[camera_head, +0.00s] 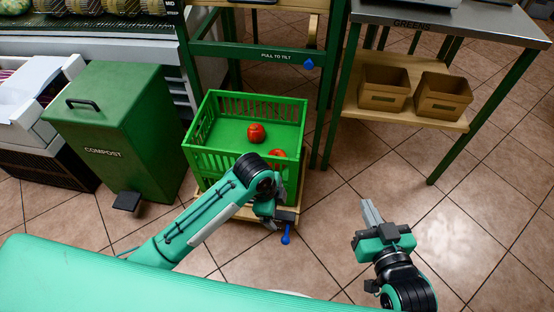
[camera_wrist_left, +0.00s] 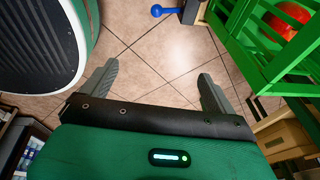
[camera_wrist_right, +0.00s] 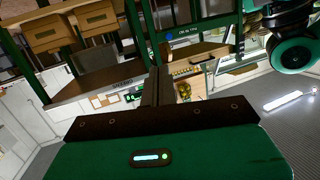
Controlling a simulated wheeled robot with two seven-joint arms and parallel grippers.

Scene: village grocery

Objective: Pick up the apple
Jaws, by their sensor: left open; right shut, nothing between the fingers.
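Two red apples lie in the green crate (camera_head: 203,160). One apple (camera_head: 256,133) is near the middle of the crate floor, and the other apple (camera_head: 277,154) is nearer the front, partly hidden by my left arm. My left gripper (camera_head: 268,222) is low in front of the crate, outside it. In the left wrist view its fingers (camera_wrist_left: 158,78) are apart, with only floor tiles between them. There a red apple (camera_wrist_left: 290,18) shows behind the crate's bars at the upper right. My right gripper (camera_head: 370,206) is shut and empty over the floor, right of the crate.
The crate stands on a low wooden cart with a blue-ended lever (camera_head: 286,236). A green compost bin (camera_head: 115,130) is left of it. A metal-topped table (camera_head: 460,20) at the right holds two brown boxes (camera_head: 384,88) on its lower shelf. Floor at the right is clear.

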